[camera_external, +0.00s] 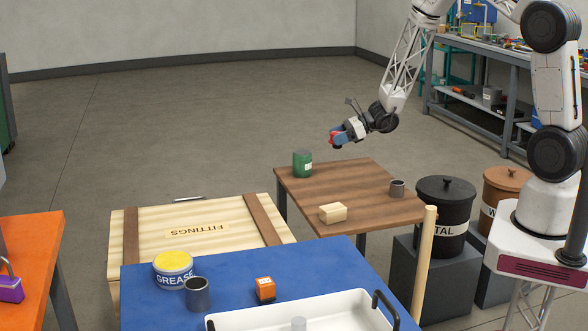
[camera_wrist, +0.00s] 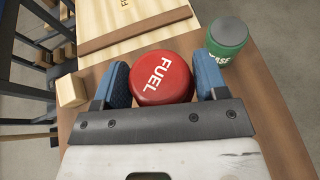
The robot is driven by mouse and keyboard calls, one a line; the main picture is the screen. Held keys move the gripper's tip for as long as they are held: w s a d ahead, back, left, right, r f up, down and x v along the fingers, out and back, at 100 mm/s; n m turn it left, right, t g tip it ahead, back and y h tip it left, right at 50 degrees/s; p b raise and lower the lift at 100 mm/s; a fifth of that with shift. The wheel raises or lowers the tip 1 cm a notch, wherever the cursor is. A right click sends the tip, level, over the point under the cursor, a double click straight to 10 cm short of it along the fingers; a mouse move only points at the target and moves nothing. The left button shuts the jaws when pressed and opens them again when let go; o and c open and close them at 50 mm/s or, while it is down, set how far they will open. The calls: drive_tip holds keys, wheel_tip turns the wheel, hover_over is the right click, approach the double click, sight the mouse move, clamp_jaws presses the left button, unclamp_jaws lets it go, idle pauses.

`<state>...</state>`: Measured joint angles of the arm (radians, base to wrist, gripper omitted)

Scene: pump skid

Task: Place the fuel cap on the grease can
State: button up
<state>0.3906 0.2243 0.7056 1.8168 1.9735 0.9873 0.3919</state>
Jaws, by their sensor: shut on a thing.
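The red fuel cap (camera_wrist: 161,78), with white FUEL lettering, sits between the blue fingers of my gripper (camera_wrist: 165,84) in the wrist view. My gripper (camera_external: 336,137) is shut on it and holds it in the air above the far edge of the brown table in the external view, where only a bit of red shows. The grease can (camera_external: 173,270), with a yellow top and GREASE label, stands upright on the blue surface at the lower left, well apart from my gripper.
A green can (camera_external: 302,164), a wooden block (camera_external: 333,213) and a grey cup (camera_external: 397,188) stand on the brown table (camera_external: 370,185). A dark cylinder (camera_external: 197,294) and an orange block (camera_external: 265,289) stand near the grease can. A white tray (camera_external: 340,300) and a FITTINGS crate (camera_external: 200,216) are close by.

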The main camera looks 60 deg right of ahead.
drive_tip(key=shift+w, duration=0.1)
idle(0.3)
hover_over(302, 152)
drive_tip(key=shift+w+d+f, duration=0.1)
drive_tip(key=shift+d+f, duration=0.1)
drive_tip(key=shift+f, duration=0.5)
drive_tip(key=shift+f, duration=0.15)
drive_tip(key=shift+f, duration=1.65)
drive_tip(key=shift+f, duration=0.1)
drive_tip(key=o, duration=0.9)
drive_tip(key=shift+o, duration=0.2)
drive_tip(key=v, duration=1.2)
